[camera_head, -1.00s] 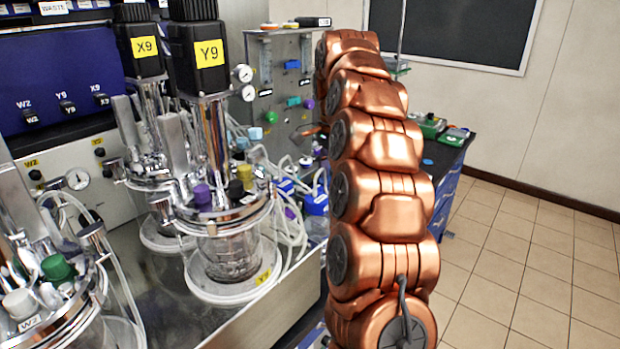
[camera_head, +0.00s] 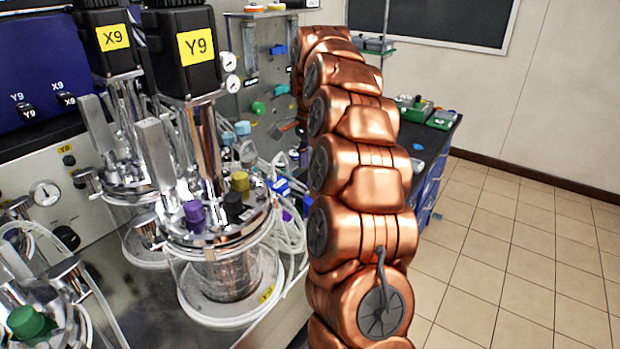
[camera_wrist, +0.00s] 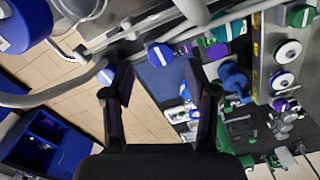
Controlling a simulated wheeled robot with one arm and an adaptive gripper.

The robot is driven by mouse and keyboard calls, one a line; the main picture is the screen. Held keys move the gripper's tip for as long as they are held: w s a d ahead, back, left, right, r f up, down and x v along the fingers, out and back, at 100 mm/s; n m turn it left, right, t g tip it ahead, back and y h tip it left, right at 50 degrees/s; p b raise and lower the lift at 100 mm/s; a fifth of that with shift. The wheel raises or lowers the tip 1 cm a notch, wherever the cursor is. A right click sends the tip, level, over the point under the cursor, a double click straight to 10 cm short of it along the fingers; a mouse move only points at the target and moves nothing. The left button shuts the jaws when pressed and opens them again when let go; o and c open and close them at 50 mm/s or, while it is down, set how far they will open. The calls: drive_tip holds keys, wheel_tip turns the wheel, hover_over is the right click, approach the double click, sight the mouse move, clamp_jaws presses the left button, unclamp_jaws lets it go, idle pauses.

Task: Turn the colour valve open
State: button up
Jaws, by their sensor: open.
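Several coloured valve knobs show, and I cannot tell which one the task calls the colour valve. In the head view a green knob (camera_head: 258,108) sits on the grey upright panel (camera_head: 235,105) behind the Y9 vessel. In the wrist view a blue knob with a white bar (camera_wrist: 160,54) lies beyond and between my fingertips. A green knob (camera_wrist: 300,15) and a white-faced knob (camera_wrist: 287,51) are on the right. My gripper (camera_wrist: 162,80) is open and empty, touching no knob that I can make out. My arm hides part of the panel in the head view.
The Y9 glass vessel (camera_head: 225,272) stands on the bench left of my arm, with clear tubes (camera_head: 292,235) looping beside it. A dark bench (camera_head: 428,150) with green boxes is behind my arm. The tiled floor (camera_head: 530,250) on the right is clear.

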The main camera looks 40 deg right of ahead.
drive_tip(key=shift+f+p, duration=0.6)
drive_tip(key=shift+f, duration=1.65)
clamp_jaws()
